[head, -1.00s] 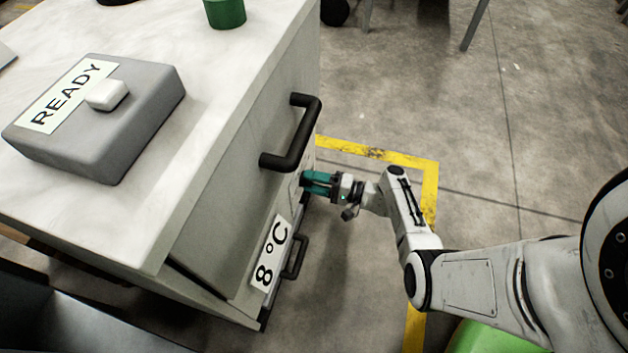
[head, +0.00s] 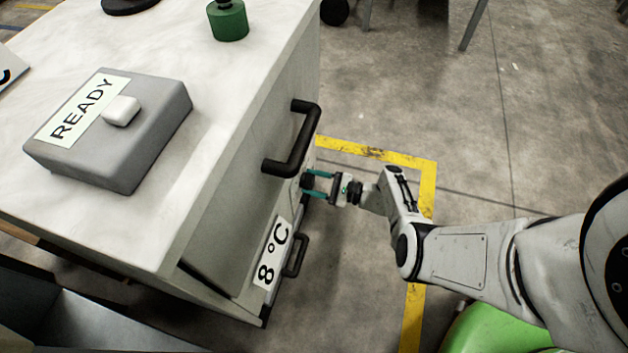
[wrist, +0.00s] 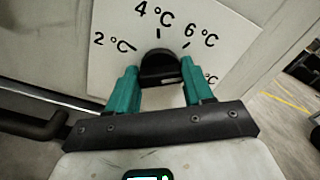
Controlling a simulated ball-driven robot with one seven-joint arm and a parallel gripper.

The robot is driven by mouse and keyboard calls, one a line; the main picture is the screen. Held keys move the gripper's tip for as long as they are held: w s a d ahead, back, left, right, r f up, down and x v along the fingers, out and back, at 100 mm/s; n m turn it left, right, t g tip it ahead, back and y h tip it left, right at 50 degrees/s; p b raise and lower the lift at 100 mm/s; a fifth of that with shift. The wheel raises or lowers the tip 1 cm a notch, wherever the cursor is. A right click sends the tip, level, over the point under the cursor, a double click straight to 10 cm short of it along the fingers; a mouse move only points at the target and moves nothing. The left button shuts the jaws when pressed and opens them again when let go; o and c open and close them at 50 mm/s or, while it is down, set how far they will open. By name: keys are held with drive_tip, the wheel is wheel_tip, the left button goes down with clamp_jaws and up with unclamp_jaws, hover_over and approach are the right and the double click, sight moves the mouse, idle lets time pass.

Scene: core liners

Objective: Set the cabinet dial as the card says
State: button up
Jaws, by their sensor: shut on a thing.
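The black dial knob (wrist: 160,68) sits on a white plate (wrist: 236,45) on the cabinet's front (head: 236,165). The plate is marked 2 °C, 4 °C and 6 °C, with another mark partly hidden at lower right. My gripper (wrist: 160,80) has its teal fingers on either side of the knob, shut on it. In the head view my gripper (head: 318,184) reaches the cabinet front below the upper handle. I cannot tell where the knob points. A white card (head: 12,68) is cut off at the left edge; only part of a "C" shows. A label (head: 272,254) on the front reads 8 °C.
Black handles (head: 294,140) and (head: 296,256) stick out from the front above and below my gripper. A grey box (head: 112,140) marked READY, with a white button, and a green object (head: 228,22) stand on top. Yellow tape (head: 428,190) marks open floor at right.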

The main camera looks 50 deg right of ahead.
drive_tip(key=shift+m+p, duration=0.3)
drive_tip(key=shift+m, duration=1.3)
drive_tip(key=shift+f, duration=0.1)
drive_tip(key=o, duration=1)
drive_tip(key=shift+o, duration=0.2)
drive_tip(key=v, duration=1)
drive_tip(key=shift+s+p, duration=0.35)
drive_tip(key=shift+s, duration=0.05)
drive_tip(key=shift+d, duration=0.15)
